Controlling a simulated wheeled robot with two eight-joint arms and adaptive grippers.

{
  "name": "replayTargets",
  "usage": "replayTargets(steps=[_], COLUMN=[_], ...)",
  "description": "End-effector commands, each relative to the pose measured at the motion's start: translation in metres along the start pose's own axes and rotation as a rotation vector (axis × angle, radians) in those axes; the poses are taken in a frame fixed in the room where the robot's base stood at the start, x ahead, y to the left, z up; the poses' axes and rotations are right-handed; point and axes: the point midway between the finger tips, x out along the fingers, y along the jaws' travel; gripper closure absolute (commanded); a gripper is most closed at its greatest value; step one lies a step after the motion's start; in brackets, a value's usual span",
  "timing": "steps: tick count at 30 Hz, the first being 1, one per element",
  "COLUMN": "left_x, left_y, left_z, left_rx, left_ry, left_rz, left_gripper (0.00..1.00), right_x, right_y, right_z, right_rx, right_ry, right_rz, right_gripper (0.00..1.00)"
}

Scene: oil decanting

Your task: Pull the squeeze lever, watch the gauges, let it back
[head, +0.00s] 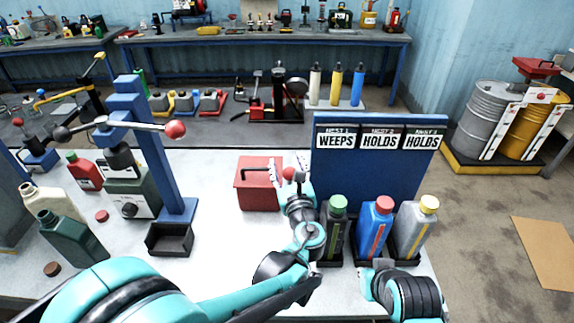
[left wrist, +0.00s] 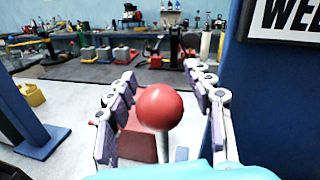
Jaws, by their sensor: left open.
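A red ball knob (left wrist: 160,107) on a pale rod, which looks like the squeeze lever's end, stands between the fingers of my left gripper (left wrist: 162,110). The fingers are apart on either side of it, and I see a gap to each. In the head view the knob (head: 289,173) sits at my left gripper (head: 284,172), beside a red block (head: 258,190). A blue panel (head: 375,180) carries signs reading WEEPS (head: 336,141), HOLDS (head: 379,141) and HOLDS (head: 421,141). I cannot make out any gauge faces.
Black (head: 334,232), blue (head: 374,234) and silver (head: 411,232) bottles stand in nests before the panel, close to my left forearm. A blue press (head: 150,150) with a red-knobbed bar stands left. A green bottle (head: 72,238) and small caps are at the table's left.

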Motion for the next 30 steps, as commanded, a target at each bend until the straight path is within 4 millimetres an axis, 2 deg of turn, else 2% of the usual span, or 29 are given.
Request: replayTargets(steps=[3, 5, 9, 10, 23, 30], left_x=[0.0, 0.0, 0.0, 0.0, -0.003, -0.019], left_y=[0.0, 0.0, 0.0, 0.0, 0.0, 0.001], left_z=[0.0, 0.0, 0.0, 0.0, 0.0, -0.001], left_rx=[0.0, 0.0, 0.0, 0.0, -0.001, 0.0], left_ry=[0.0, 0.0, 0.0, 0.0, 0.0, 0.001], left_rz=[0.0, 0.0, 0.0, 0.0, 0.0, -0.002], left_gripper=[0.48, 0.61, 0.98, 1.0, 1.0, 1.0], right_x=[0.0, 0.0, 0.0, 0.0, 0.0, 0.001], right_y=[0.0, 0.0, 0.0, 0.0, 0.0, 0.0], right_z=[0.0, 0.0, 0.0, 0.0, 0.0, 0.001], right_rx=[0.0, 0.0, 0.0, 0.0, 0.0, 0.0], right_ry=[0.0, 0.0, 0.0, 0.0, 0.0, 0.0], right_rz=[0.0, 0.0, 0.0, 0.0, 0.0, 0.0], right_gripper=[1.0, 1.0, 1.0, 1.0, 1.0, 1.0])
